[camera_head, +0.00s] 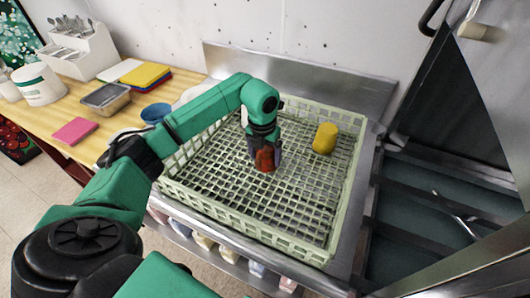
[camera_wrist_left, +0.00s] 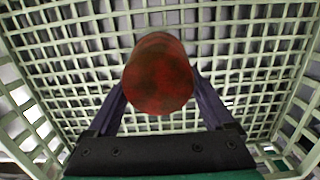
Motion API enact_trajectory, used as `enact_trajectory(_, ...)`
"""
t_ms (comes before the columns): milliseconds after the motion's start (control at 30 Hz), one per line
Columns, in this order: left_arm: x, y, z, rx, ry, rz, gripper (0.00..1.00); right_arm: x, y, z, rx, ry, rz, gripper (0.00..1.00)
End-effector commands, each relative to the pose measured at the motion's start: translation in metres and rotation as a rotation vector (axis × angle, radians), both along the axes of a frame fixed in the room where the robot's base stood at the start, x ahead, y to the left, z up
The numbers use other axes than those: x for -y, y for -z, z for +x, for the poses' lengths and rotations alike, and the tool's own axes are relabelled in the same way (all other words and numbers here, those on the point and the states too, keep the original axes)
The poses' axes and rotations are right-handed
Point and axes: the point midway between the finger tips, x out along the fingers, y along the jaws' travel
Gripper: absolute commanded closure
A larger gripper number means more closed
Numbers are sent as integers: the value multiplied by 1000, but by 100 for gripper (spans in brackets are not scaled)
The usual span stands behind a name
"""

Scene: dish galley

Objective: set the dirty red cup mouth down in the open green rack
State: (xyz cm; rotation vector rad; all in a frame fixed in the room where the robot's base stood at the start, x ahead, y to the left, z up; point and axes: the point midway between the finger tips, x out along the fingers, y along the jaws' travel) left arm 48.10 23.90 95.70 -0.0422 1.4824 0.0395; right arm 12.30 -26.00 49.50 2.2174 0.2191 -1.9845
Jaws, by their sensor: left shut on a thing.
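The red cup (camera_head: 265,160) is between the fingers of my left gripper (camera_head: 265,150), low inside the open green rack (camera_head: 285,233). In the left wrist view the cup (camera_wrist_left: 158,82) turns a closed, round red face with dark smudges to the camera. Its mouth is hidden and points away, toward the rack's grid floor. My left gripper (camera_wrist_left: 160,95) is shut on its sides. The cup looks about upright; I cannot tell whether it touches the grid. My right gripper is not in view.
A yellow cup (camera_head: 325,137) stands in the rack, right of the red cup. The rack's front and right parts are bare. A dark open machine (camera_head: 440,190) is at right.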

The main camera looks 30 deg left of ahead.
Motion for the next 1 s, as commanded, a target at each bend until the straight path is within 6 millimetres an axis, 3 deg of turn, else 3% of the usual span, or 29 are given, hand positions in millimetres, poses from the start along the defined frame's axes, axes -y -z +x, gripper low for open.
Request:
enact_trajectory(100, 0, 11, 0, 1, 0, -1, 69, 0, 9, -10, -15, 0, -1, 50)
enact_trajectory(400, 0, 11, 0, 1, 0, 0, 69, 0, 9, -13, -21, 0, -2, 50)
enact_trajectory(433, 0, 11, 0, 1, 0, 0, 2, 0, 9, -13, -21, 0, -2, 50)
enact_trajectory(467, 0, 11, 0, 1, 0, 0, 0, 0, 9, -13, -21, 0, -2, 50)
enact_trajectory(767, 0, 7, 0, 2, 0, 0, 0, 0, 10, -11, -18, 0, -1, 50)
enact_trajectory(1000, 0, -31, -2, 7, 0, 0, 0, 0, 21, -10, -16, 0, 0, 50)
